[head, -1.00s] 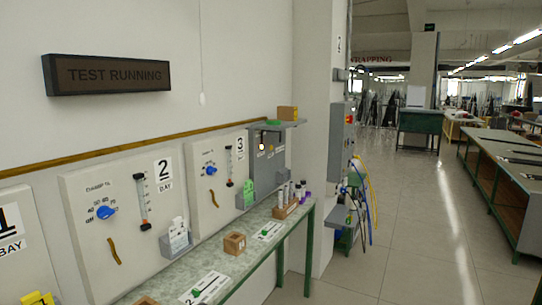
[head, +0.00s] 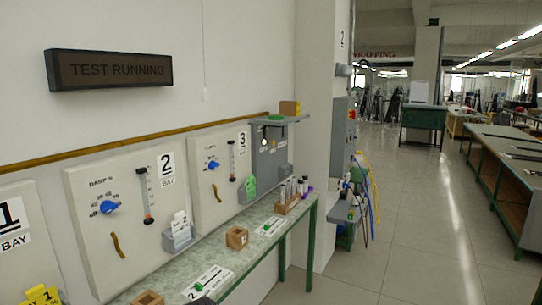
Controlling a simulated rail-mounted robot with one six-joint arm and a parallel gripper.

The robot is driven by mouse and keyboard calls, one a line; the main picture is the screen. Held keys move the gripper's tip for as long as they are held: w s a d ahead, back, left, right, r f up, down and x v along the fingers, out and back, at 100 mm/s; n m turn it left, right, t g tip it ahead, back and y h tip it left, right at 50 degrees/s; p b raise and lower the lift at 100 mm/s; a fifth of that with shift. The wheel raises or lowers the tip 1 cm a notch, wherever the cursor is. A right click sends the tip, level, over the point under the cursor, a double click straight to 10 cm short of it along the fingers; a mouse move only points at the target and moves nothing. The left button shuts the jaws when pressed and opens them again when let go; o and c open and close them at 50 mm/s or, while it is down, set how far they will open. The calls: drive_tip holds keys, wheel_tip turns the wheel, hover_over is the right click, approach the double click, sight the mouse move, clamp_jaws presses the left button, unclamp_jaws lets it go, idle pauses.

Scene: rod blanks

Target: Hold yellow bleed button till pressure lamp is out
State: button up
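A grey control box (head: 269,158) is mounted on the wall past bay 3, under a small shelf. A small pale bright spot (head: 264,142) shows on its front; I cannot tell whether it is a lamp or a button. Another grey box (head: 341,125) is on the side of the pillar, with a small red part (head: 352,114) on its face. I cannot make out a yellow button or a pressure lamp for certain on either box.
A narrow green-legged bench (head: 258,250) runs along the wall, with a wooden block (head: 236,238) and a rack of vials (head: 288,204). Hoses (head: 372,190) hang by the pillar. The dark TEST RUNNING sign (head: 110,69) is overhead. The aisle floor (head: 420,220) is clear.

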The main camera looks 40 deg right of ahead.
clamp_jaws()
idle(1.3)
